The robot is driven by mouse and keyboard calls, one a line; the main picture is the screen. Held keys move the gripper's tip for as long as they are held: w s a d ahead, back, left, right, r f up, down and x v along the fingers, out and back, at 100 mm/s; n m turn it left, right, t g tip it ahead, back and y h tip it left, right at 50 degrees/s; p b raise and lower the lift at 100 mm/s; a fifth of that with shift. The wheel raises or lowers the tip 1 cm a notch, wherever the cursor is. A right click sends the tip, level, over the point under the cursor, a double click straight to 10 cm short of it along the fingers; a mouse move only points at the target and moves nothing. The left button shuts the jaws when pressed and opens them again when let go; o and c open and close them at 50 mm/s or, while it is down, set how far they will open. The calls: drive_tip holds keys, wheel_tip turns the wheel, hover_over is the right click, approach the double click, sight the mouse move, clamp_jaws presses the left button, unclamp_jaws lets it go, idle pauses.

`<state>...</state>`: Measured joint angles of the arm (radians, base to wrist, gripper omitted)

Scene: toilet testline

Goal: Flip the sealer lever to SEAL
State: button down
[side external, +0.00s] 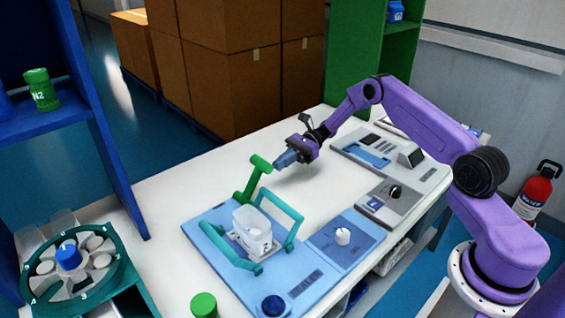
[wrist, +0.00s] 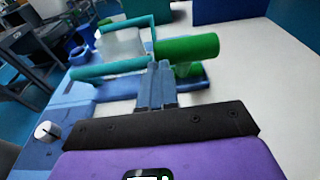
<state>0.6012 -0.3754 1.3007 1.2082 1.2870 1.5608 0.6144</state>
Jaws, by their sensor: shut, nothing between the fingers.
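The sealer (side external: 216,226) is a blue base plate on the white table with a teal frame (side external: 288,215) around a clear container (side external: 252,226). Its green lever (side external: 254,180) stands up at the back of the base, with a thick green grip at its top. My gripper (side external: 279,163) is shut and empty, just right of the lever's grip in the side view. In the wrist view, the gripper's fingertips (wrist: 157,68) are close to the left end of the green grip (wrist: 188,47). I cannot tell whether they touch.
A panel with a white knob (side external: 343,236) adjoins the sealer, and a blue button (side external: 273,305) sits at its front. A round teal carousel (side external: 75,275) stands at the left. A green-capped item (side external: 204,304) is at the front edge. The table behind the lever is clear.

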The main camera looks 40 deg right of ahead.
sight(258, 159)
drive_tip(key=shift+a+r, duration=0.1)
drive_tip(key=a+r+h, duration=0.4)
drive_tip(key=a+h, duration=0.9)
drive_tip(key=a, duration=0.5)
idle(0.4)
idle(0.4)
drive_tip(key=shift+r, duration=0.1)
